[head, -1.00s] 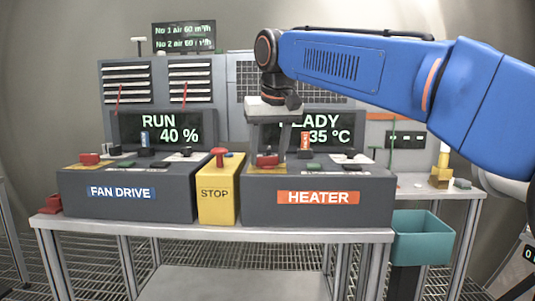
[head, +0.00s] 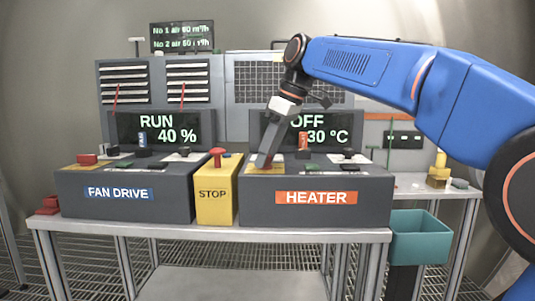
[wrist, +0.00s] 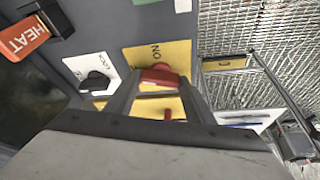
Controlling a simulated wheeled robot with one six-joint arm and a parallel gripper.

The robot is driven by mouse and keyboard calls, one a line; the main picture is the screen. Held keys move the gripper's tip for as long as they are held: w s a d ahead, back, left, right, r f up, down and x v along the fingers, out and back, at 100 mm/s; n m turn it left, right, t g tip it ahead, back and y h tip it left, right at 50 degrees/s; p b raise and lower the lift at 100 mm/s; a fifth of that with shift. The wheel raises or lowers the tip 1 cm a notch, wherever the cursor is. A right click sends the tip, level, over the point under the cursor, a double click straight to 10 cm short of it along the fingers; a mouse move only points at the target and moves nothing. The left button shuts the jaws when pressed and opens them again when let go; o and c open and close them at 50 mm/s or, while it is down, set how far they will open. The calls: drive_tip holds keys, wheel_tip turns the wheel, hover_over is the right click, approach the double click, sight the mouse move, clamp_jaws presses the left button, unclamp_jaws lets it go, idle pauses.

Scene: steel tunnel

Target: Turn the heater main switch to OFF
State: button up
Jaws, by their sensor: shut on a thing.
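The heater main switch is a red knob (wrist: 157,76) on a yellow plate (wrist: 180,54) marked ON, in the wrist view. My gripper (head: 264,162) is shut on this knob, with one finger on each side of it. In the head view my gripper leans over the left end of the heater box (head: 255,208) and hides most of the knob. The heater display (head: 308,129) reads OFF and 30 °C. The plate's lower part is partly hidden by my fingers in the wrist view.
A black knob (wrist: 96,82) on a white plate sits beside the red one. The yellow STOP box (head: 217,203) with its red button (head: 217,152) stands left of the heater box. An orange HEAT lever (head: 303,139) rises behind. A teal bin (head: 420,240) hangs at right.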

drive_tip(key=shift+w+n+g, duration=0.15)
drive_tip(key=shift+n+g, duration=0.55)
drive_tip(key=shift+n, duration=1)
drive_tip(key=o, duration=1.1)
drive_tip(key=shift+c, duration=0.2)
